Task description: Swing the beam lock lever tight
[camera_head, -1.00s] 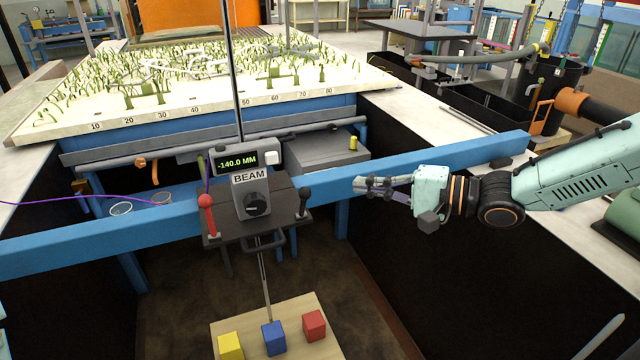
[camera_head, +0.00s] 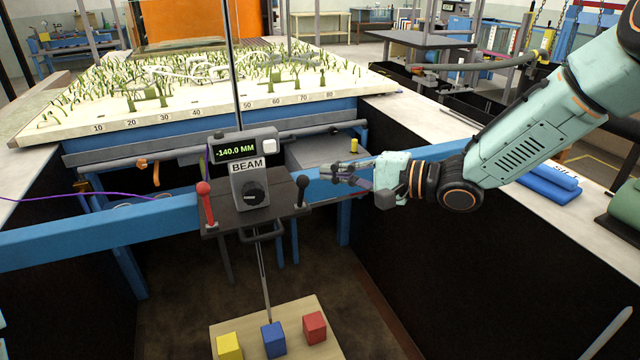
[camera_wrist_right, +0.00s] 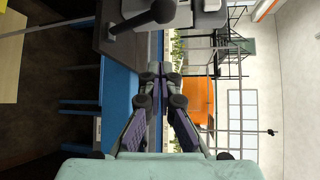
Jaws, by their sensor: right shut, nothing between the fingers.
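The BEAM carriage (camera_head: 251,195) rides on the blue beam (camera_head: 110,234), and its display (camera_head: 235,150) reads -140.0 MM. A lever with a red knob (camera_head: 203,188) stands at the carriage's left side. A lever with a black knob (camera_head: 302,182) stands at its right side; it also shows at the top of the right wrist view (camera_wrist_right: 150,18). No label tells which one is the beam lock lever. My right gripper (camera_head: 334,174) is shut and empty, just right of the black-knobbed lever and apart from it. It also shows in the right wrist view (camera_wrist_right: 161,78). My left gripper is out of view.
A wooden board (camera_head: 271,345) with a yellow cube (camera_head: 229,346), a blue cube (camera_head: 273,339) and a red cube (camera_head: 315,327) lies below the carriage. A planted bed (camera_head: 200,90) stands behind the beam. A grey box (camera_head: 325,153) is behind the gripper.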

